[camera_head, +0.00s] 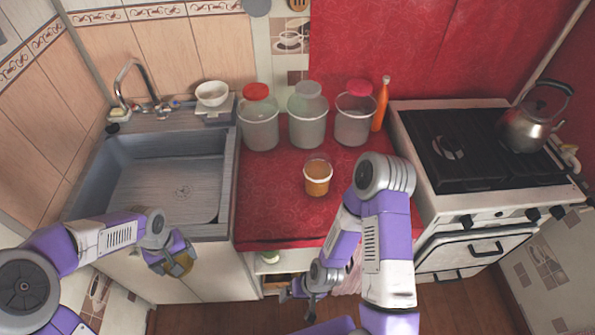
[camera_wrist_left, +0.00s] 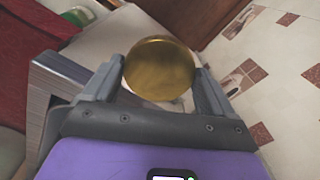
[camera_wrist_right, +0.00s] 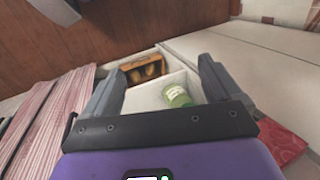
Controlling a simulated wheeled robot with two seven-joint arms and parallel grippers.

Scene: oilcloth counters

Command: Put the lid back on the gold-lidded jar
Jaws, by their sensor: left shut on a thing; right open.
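The gold lid (camera_wrist_left: 160,68) is a round disc between the fingers of my left gripper (camera_wrist_left: 162,85), which is shut on it. In the head view my left gripper (camera_head: 172,258) holds the gold lid (camera_head: 181,264) in front of the counter below the sink, off any surface. A small jar with orange-brown contents (camera_head: 317,180) stands upright on the red counter, with no gold lid visible on it. My right gripper (camera_head: 298,292) is low in front of the counter, open and empty; its spread fingers also show in the right wrist view (camera_wrist_right: 165,90).
Behind the small jar stand larger jars with red (camera_head: 259,130), grey (camera_head: 307,125) and pink (camera_head: 355,125) lids, and an orange bottle (camera_head: 381,105). The sink (camera_head: 165,175) is left, the stove (camera_head: 450,150) right. A green-lidded jar (camera_wrist_right: 177,96) sits in the open shelf below.

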